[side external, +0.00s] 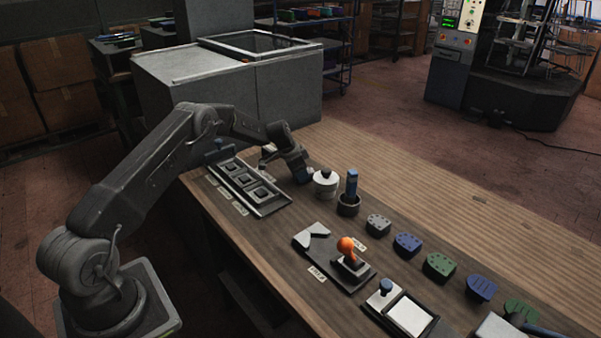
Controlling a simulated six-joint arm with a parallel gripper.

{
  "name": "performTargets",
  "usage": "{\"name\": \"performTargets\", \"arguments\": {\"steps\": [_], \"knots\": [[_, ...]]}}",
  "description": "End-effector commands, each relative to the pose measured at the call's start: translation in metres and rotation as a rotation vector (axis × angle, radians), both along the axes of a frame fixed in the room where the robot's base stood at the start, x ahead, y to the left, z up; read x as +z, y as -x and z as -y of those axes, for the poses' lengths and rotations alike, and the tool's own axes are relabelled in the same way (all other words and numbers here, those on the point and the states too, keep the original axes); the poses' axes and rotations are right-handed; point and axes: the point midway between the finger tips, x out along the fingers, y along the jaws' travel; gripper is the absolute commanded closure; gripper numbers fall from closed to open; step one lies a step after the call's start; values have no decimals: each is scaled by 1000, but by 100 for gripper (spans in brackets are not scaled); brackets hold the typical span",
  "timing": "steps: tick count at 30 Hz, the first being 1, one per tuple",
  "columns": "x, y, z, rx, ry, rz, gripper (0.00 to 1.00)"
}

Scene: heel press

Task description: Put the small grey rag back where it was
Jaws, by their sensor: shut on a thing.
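My gripper (299,170) points down over the back part of the bench, between the three-square tray and the white round pot. It is shut on a small blue-grey thing (304,177) low at its tip. This thing fits the small grey rag, but it is too small and dark to make out its cloth or its edges. I cannot tell whether it touches the bench. No other grey rag shows clearly.
The tray (262,207) lies left of my gripper. The white pot (325,184) and a cup with a blue-handled tool (349,203) stand close on the right. An orange-knobbed press (347,250) and several coloured blocks (440,266) lie nearer.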

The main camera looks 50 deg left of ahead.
Motion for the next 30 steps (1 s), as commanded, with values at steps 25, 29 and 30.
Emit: {"name": "performTargets", "arguments": {"steps": [25, 29, 30], "knots": [[-2, -1, -1, 1, -1, 3, 26], [6, 1, -1, 1, -1, 4, 26], [11, 2, -2, 2, -2, 4, 26]]}}
